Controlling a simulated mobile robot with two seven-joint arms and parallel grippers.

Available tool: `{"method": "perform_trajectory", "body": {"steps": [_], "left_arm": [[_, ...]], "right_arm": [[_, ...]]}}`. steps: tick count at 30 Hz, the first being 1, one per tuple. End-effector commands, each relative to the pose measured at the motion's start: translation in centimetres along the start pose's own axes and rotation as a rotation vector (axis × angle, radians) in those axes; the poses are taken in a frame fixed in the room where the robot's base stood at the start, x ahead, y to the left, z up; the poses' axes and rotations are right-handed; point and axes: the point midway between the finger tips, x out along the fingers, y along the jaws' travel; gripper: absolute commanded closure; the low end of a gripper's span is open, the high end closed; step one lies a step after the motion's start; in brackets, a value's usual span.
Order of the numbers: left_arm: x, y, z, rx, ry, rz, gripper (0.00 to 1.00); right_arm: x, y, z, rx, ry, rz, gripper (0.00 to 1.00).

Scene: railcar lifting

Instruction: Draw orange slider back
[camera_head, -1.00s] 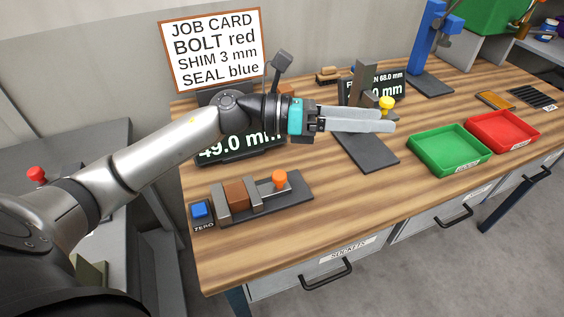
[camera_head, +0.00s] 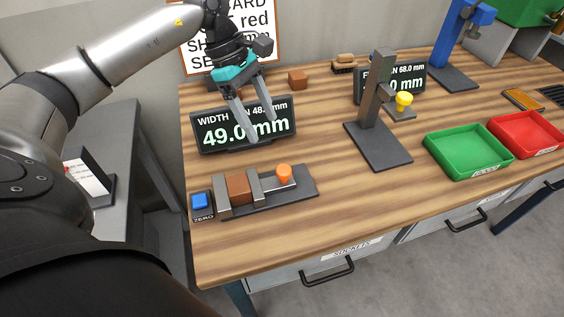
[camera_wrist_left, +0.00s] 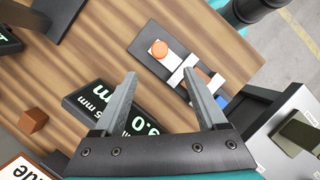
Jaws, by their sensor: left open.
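The orange slider knob (camera_head: 284,172) stands on the grey slide gauge base (camera_head: 300,186) near the bench's front left. A brown block (camera_head: 240,190) sits between the gauge's two grey jaws. In the left wrist view the orange knob (camera_wrist_left: 159,48) and the gauge show beyond the fingertips. My left gripper (camera_head: 262,127) is open and empty, pointing down in front of the width display (camera_head: 215,128), which reads 49.0 mm. It is above and behind the knob, apart from it. My right gripper is not in view.
A blue ZERO button (camera_head: 200,201) is left of the gauge. A dark stand (camera_head: 378,140) with a yellow knob (camera_head: 404,100) is to the right. Green (camera_head: 468,165) and red (camera_head: 530,145) trays lie farther right. The wood between gauge and stand is clear.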

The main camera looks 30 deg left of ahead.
Motion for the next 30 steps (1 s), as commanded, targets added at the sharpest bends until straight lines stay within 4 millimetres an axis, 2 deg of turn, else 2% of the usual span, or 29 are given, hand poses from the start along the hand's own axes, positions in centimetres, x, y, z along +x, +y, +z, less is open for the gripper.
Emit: {"method": "perform_trajectory", "body": {"steps": [1, 9, 15, 21, 30], "left_arm": [[1.3, -0.1, 0.0, 0.000, -0.001, -0.005, 0.26], [7.2, -0.1, 0.1, -0.001, -0.004, -0.005, 0.26], [10.6, -0.1, 0.2, -0.002, -0.004, -0.002, 0.26], [12.2, 0.0, 0.1, -0.002, -0.003, 0.000, 0.26], [12.4, 0.0, 0.1, -0.001, -0.002, 0.001, 0.26]], "right_arm": [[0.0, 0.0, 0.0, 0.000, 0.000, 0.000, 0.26], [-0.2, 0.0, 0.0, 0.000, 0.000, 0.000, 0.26], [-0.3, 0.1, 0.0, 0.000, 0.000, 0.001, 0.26], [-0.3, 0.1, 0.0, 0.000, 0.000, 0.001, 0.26], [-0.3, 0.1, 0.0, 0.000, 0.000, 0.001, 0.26]]}}
